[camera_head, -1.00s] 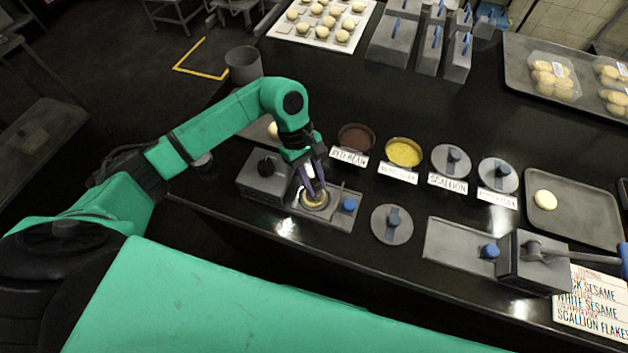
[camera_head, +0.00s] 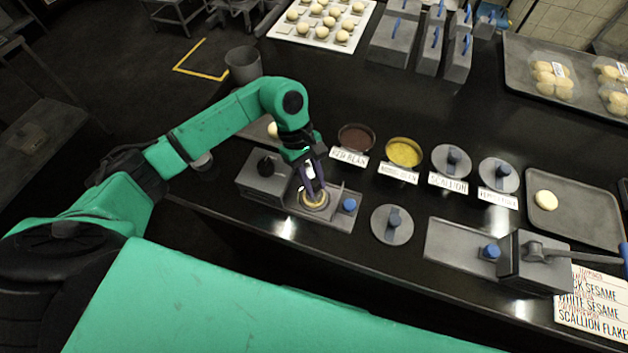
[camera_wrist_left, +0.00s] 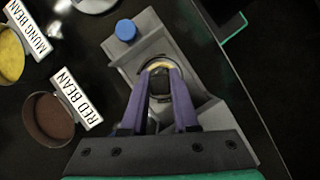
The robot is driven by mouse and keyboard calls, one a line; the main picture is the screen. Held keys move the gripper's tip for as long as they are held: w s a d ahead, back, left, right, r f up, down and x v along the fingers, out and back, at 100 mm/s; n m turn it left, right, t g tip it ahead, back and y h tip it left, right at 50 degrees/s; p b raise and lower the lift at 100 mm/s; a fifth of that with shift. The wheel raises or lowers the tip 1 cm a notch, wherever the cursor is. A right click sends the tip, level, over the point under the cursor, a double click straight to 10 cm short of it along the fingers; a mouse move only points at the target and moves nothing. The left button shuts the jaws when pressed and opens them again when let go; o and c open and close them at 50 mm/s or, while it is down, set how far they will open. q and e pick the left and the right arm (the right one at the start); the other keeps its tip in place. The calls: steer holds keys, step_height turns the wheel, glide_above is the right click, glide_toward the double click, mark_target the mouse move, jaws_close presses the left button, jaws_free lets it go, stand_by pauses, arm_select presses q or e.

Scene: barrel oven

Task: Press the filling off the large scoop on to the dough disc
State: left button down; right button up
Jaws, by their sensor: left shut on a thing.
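My left gripper (camera_head: 313,192) reaches down over a round seat in a grey metal station (camera_head: 338,216) near the counter's front edge. In the left wrist view my left gripper (camera_wrist_left: 161,90) has its purple fingers close together on a dark, narrow thing, which looks like part of the large scoop (camera_wrist_left: 158,86); the fingers hide most of it. A pale yellowish round rim, which looks like the dough disc (camera_wrist_left: 160,64), shows in the seat around the fingertips. Filling under the scoop is hidden. My right gripper is not in view.
The station has a blue knob (camera_head: 349,205) and a dark-knobbed block (camera_head: 266,172). Bowls of red bean (camera_head: 356,137) and yellow mung bean (camera_head: 404,152) stand behind it. A grey lidded disc (camera_head: 392,225) lies to the right. A tray (camera_head: 585,215) holds one pale dough piece.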

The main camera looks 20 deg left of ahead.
arm_select(q)
steer(key=shift+r+p, duration=1.35)
steer(key=shift+r, duration=2.1)
